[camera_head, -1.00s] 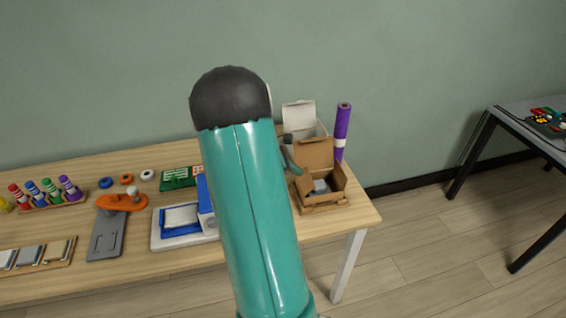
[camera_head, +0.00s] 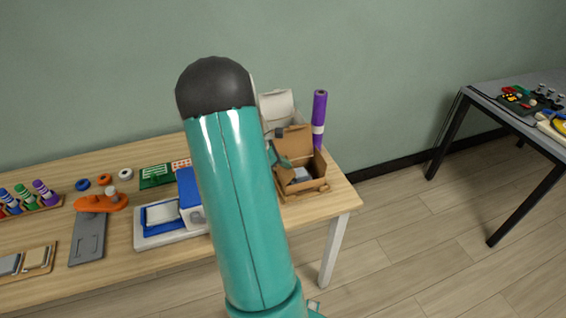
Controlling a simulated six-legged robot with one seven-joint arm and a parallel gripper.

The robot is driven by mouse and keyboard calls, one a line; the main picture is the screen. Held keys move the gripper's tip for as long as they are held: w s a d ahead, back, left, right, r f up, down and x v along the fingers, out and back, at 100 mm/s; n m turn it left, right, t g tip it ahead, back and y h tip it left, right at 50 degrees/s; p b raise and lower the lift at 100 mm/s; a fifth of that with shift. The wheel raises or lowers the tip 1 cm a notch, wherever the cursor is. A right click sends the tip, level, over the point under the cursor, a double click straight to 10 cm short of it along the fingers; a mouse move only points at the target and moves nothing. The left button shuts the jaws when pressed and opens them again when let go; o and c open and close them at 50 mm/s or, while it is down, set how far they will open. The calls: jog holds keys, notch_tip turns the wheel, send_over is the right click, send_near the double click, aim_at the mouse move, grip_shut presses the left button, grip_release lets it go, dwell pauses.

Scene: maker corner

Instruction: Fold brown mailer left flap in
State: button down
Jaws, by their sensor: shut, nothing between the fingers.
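The brown mailer (camera_head: 318,165) is an open cardboard box near the right end of the wooden table. Its lid stands up at the back, and a grey item (camera_head: 300,175) lies inside. My teal arm covers the area left of the box, so I cannot tell how the left flap lies. My gripper (camera_head: 283,161) shows only as a small grey-green part beside my arm, at the left side of the mailer. It looks shut and empty. I cannot tell whether it touches the cardboard.
A white open box (camera_head: 277,105) and an upright purple roll (camera_head: 319,118) stand behind the mailer. A blue and white device (camera_head: 190,200) sits left of my arm. The wooden table (camera_head: 345,197) ends just right of the mailer. A grey table (camera_head: 480,92) stands farther right.

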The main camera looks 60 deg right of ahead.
jog(key=shift+s+d, duration=0.1)
jog(key=t+y, duration=0.1)
jog(key=s+d+t+y, duration=0.1)
jog(key=shift+s+f+t, duration=0.15)
jog(key=shift+f+t, duration=0.05)
jog(key=shift+t, duration=0.1)
jog(key=shift+s+d+f+t+y, duration=0.15)
jog(key=shift+d+f+t+y, duration=0.1)
jog(key=shift+t+y, duration=0.3)
jog(key=shift+s+d+f+t+y, duration=0.2)
jog(key=shift+t+y, duration=0.25)
jog(key=shift+y, duration=0.2)
jog(key=shift+s+d+f, duration=0.15)
jog(key=shift+f, duration=0.3)
jog(key=shift+s, duration=0.1)
jog(key=shift+w+a, duration=0.55)
jog(key=shift+w, duration=0.1)
jog(key=shift+r, duration=0.25)
